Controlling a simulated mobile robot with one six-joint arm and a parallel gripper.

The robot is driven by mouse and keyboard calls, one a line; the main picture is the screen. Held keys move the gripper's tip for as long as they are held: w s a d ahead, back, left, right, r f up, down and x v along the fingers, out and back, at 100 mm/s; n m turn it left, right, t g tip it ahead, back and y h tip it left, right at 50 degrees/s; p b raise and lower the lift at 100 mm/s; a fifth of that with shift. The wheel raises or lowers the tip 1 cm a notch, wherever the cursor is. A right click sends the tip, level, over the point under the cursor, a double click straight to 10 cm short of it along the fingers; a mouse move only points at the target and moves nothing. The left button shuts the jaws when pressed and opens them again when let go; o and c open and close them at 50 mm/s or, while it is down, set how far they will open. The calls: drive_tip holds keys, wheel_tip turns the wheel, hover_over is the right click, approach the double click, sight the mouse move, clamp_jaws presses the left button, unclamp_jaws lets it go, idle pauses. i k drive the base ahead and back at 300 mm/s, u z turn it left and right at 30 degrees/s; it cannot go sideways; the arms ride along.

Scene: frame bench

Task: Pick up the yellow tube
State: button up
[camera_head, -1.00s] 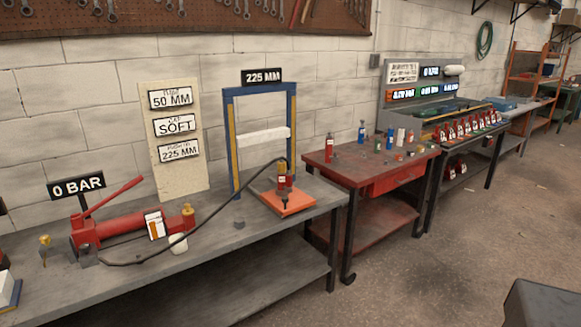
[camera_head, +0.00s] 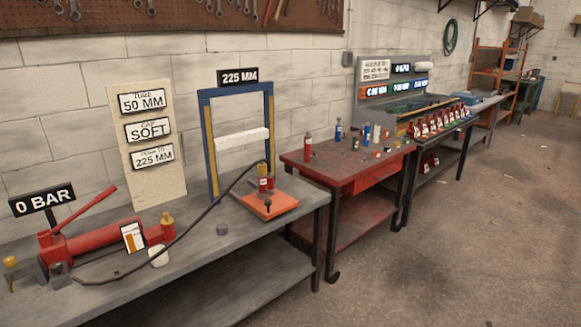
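Yellow shows as upright strips (camera_head: 272,135) on the blue press frame (camera_head: 205,110), as a yellow cap (camera_head: 167,218) on the red pump (camera_head: 95,243), and as a small yellow-topped piece (camera_head: 10,262) at the bench's left end. Several small bottles and cylinders, among them a blue one (camera_head: 339,130) and a red one (camera_head: 308,147), stand on the red table (camera_head: 345,175); they are too small to tell apart well. My gripper is not in view.
Beyond the red table is a dark bench (camera_head: 440,140) with several red items. The concrete floor (camera_head: 450,260) at right is open.

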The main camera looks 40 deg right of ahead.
sight(263, 166)
drive_tip(key=z, duration=1.1)
drive_tip(key=k, duration=0.95)
drive_tip(key=i, duration=0.9)
